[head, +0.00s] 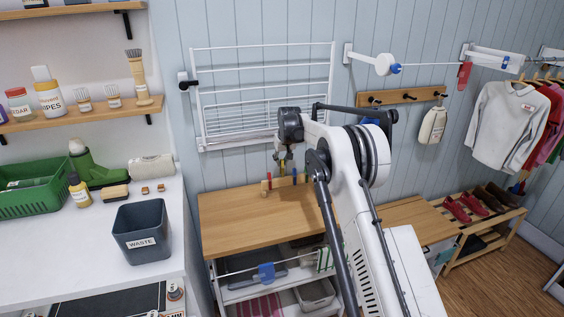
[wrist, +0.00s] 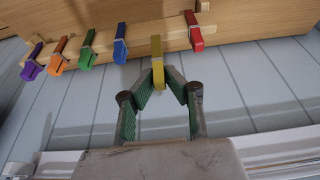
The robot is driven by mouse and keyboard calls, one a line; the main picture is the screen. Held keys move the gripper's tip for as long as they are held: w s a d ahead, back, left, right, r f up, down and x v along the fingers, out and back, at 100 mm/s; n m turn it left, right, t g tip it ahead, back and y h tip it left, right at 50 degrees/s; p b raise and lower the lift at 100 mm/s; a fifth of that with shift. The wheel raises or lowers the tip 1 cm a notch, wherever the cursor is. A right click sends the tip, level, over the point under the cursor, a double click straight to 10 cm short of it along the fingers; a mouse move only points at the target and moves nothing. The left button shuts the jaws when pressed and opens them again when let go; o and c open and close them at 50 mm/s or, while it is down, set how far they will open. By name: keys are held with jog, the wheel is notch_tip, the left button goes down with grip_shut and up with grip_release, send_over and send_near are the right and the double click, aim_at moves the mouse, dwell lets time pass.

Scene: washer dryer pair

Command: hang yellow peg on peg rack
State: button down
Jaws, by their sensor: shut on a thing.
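My gripper (wrist: 160,80) is shut on the yellow peg (wrist: 157,58). The peg is held upright in the wrist view, and its far end overlaps the edge of the wooden peg rack (wrist: 231,30). I cannot tell whether it touches. On the rack sit purple (wrist: 33,60), orange (wrist: 58,56), green (wrist: 87,48) and blue (wrist: 120,44) pegs, then a gap, then a red peg (wrist: 195,32). The yellow peg is in line with that gap. In the head view my gripper (head: 283,167) is just above the small rack, which my arm partly hides.
The wooden worktop (head: 225,215) lies under the rack. A white wire drying rack (head: 262,70) hangs on the wall behind. A waste bin (head: 142,230) and green basket (head: 28,188) stand on the left counter. The worktop's left part is clear.

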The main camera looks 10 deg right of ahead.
aim_at(282, 168)
jog(key=shift+f+b, duration=1.55)
jog(key=shift+f, duration=1)
jog(key=c, duration=1.7)
grip_release()
